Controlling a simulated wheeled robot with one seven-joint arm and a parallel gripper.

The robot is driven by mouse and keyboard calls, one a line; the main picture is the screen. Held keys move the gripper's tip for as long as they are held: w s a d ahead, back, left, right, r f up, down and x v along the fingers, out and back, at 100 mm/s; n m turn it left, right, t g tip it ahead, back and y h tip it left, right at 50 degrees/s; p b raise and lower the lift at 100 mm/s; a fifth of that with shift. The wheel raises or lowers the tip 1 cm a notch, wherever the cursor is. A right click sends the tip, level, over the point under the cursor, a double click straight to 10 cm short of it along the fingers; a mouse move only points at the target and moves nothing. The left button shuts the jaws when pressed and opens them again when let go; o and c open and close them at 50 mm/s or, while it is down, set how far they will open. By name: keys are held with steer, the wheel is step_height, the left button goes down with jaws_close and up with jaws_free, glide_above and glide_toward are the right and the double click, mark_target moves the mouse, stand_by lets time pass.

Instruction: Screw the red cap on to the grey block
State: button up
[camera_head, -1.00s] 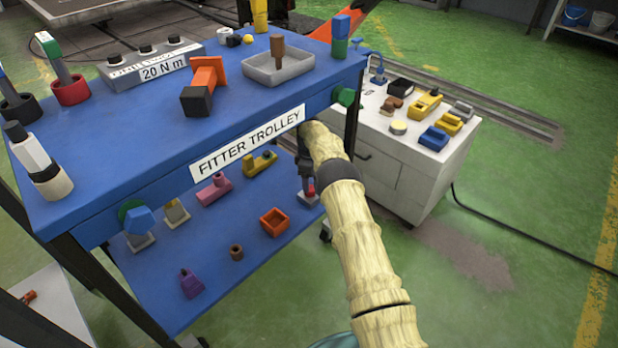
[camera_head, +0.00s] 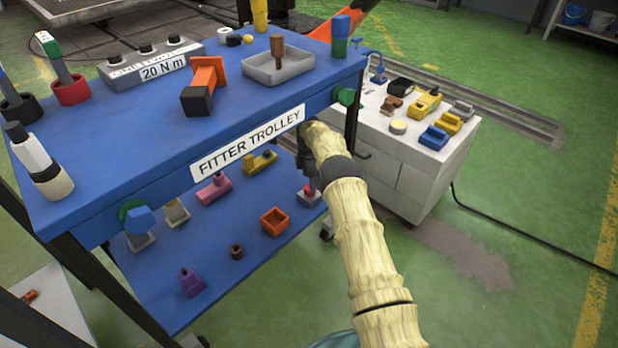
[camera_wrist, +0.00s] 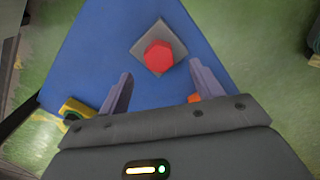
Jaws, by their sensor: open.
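The red cap (camera_wrist: 159,57) is a red hexagonal piece. In the wrist view it sits over the middle of the grey block (camera_wrist: 177,36), a square block on the blue lower shelf. In the head view the grey block (camera_head: 311,198) is at the shelf's right end, with a bit of the red cap (camera_head: 310,188) showing above it. My gripper (camera_wrist: 162,83) is open, its two fingers spread wide, with nothing between the tips. The cap lies just ahead of the fingertips in the wrist view. Whether the cap is seated on the block's thread cannot be seen. The gripper is mostly hidden under the trolley top in the head view.
The blue trolley top (camera_head: 110,170) overhangs the lower shelf (camera_head: 215,275). An orange open box (camera_head: 274,222) and a yellow part (camera_head: 259,161) stand left of the grey block. A trolley leg (camera_head: 354,115) and a white cabinet (camera_head: 418,170) are close on the right.

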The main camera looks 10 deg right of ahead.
steer(key=shift+f, duration=0.1)
steer(key=shift+f+b, duration=1.45)
steer(key=shift+f, duration=0.5)
steer(key=shift+c, duration=0.3)
steer(key=c, duration=1.2)
steer(key=m+b, duration=0.1)
steer(key=m, duration=0.3)
steer(key=shift+w, duration=0.1)
steer(key=shift+m, duration=1)
steer(key=shift+w, duration=0.1)
